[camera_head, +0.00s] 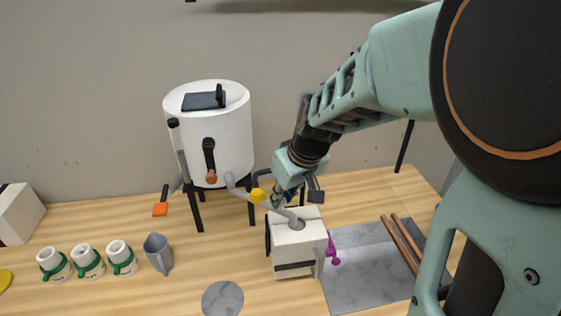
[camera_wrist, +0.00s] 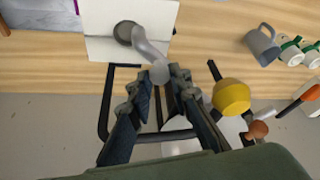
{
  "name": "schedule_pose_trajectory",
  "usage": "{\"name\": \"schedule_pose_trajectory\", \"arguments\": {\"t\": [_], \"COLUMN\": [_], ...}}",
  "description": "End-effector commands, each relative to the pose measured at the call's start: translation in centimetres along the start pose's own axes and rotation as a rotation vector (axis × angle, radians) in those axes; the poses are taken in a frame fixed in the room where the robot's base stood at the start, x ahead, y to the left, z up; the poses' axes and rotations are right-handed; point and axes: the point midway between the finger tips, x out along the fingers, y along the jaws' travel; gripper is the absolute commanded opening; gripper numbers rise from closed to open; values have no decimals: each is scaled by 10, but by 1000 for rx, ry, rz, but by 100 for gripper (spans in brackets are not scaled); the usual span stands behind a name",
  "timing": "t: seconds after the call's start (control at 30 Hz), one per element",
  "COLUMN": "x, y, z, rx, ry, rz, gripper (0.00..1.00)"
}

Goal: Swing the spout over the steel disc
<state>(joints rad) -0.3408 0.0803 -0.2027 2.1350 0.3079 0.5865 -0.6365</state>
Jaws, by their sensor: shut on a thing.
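The grey curved spout (camera_head: 281,210) rises from a dark round socket in the top of a white box (camera_head: 290,255) and bends up to the left. In the wrist view the spout (camera_wrist: 147,48) runs from the socket to between the fingertips of my gripper (camera_wrist: 160,77). The steel disc (camera_head: 222,298) appears as a flat grey round on the wooden table, in front and to the left of the box. The spout's end is not over the disc.
A grey jug (camera_head: 158,253) and white-and-green mugs (camera_head: 88,262) stand left. A grey slab (camera_head: 365,265) with wooden rods lies right.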

Motion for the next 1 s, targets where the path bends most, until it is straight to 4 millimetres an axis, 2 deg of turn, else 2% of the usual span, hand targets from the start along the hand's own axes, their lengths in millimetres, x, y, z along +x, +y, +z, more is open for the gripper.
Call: {"name": "schedule_pose_trajectory", "arguments": {"t": [0.33, 0.37, 0.5, 0.83, 1.0], "x": [0, 0, 0, -2, -23], "y": [-2, -2, -1, -1, -1], "z": [-1, -1, -1, -2, -11], "rx": [-2, -2, -2, -1, -3], "ry": [3, 3, 2, 2, 6], "rz": [0, 0, -1, 0, 0], "gripper": [0, 19, 35, 35, 35]}}
